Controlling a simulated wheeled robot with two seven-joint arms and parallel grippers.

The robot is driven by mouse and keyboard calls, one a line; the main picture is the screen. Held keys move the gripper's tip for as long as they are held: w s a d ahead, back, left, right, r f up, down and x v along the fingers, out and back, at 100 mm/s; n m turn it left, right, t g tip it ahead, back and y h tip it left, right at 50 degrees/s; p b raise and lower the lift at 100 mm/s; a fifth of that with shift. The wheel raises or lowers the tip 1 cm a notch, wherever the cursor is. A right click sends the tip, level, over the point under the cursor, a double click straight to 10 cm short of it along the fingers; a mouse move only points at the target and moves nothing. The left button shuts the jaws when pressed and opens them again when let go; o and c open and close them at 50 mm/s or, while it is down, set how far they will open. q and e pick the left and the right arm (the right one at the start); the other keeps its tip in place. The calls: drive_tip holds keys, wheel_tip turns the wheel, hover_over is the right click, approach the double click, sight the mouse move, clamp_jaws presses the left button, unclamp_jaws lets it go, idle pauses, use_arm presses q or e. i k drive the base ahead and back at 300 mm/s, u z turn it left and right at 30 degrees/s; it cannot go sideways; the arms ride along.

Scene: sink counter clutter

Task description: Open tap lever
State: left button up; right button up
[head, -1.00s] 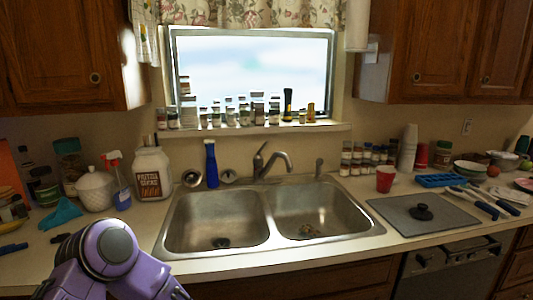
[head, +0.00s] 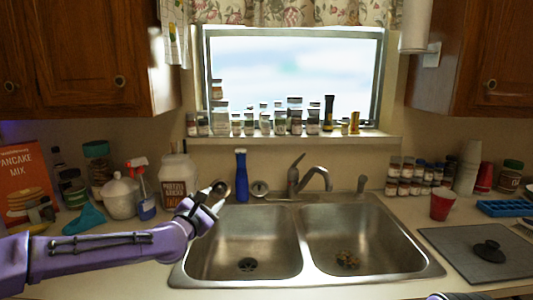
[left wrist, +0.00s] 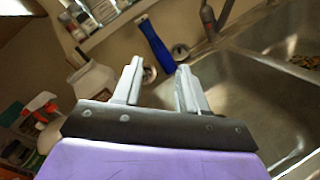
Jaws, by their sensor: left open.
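The tap (head: 308,180) stands behind the double sink, between the two basins. In the left wrist view the tap body (left wrist: 208,18) shows at the top, partly cut off. My left gripper (head: 220,197) is over the back left corner of the left basin, left of the tap and apart from it. In the left wrist view its two fingers (left wrist: 157,88) are spread with nothing between them. A bit of my right arm shows at the bottom edge of the head view; its gripper is not visible.
A pretzel jar (head: 177,178) and a spray bottle (head: 142,190) stand to the left. Spice jars (head: 295,118) line the sill. The space above both basins (head: 345,240) is clear.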

sight(294, 165)
drive_tip(key=i, duration=0.95)
drive_tip(key=z, duration=0.6)
